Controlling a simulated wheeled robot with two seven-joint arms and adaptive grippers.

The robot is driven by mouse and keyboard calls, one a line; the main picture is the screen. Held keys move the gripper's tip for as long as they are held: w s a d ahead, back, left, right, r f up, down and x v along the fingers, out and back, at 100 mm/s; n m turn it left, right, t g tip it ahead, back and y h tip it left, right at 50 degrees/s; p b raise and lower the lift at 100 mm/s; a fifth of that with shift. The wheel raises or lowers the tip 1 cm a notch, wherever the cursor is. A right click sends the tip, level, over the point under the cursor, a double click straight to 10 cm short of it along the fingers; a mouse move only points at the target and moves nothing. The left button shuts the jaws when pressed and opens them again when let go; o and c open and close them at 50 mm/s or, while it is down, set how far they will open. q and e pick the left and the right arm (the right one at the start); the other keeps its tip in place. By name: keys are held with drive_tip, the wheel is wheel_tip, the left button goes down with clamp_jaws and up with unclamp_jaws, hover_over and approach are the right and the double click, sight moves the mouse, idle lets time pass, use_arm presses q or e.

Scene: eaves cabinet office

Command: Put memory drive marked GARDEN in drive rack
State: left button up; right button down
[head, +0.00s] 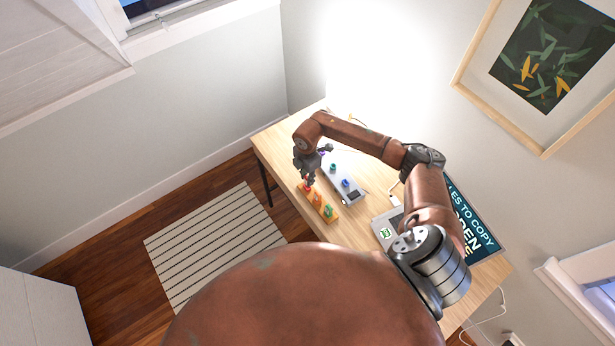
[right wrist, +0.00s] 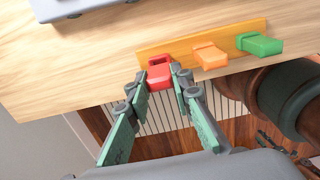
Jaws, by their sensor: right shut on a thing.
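My right gripper (head: 308,180) points down at the far end of a yellow-orange holder (head: 335,218) on the desk. In the right wrist view its fingertips (right wrist: 165,76) are shut on a red memory drive (right wrist: 160,74), still at the end of the holder (right wrist: 228,34). An orange drive (right wrist: 210,56) and a green drive (right wrist: 262,44) stand in the same holder. No marking is readable on any drive. The grey drive rack (head: 341,176) lies beside the holder, with a green drive (head: 333,167) and a blue drive (head: 346,183) in it. My left gripper is out of view.
A laptop (head: 384,228) stands on the desk to the right, its screen (head: 470,215) partly behind my right arm, with "TO COPY" and "DEN" legible. The wooden desk (head: 350,234) has bare room between holder and laptop. A striped rug (head: 215,240) lies on the floor.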

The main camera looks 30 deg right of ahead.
drive_tip(key=shift+f+b, duration=0.55)
drive_tip(key=shift+f, duration=0.45)
drive_tip(key=c, duration=1.6)
unclamp_jaws()
drive_tip(key=shift+r, duration=0.1)
wheel_tip(320, 180, up, 12)
drive_tip(key=shift+f, duration=0.1)
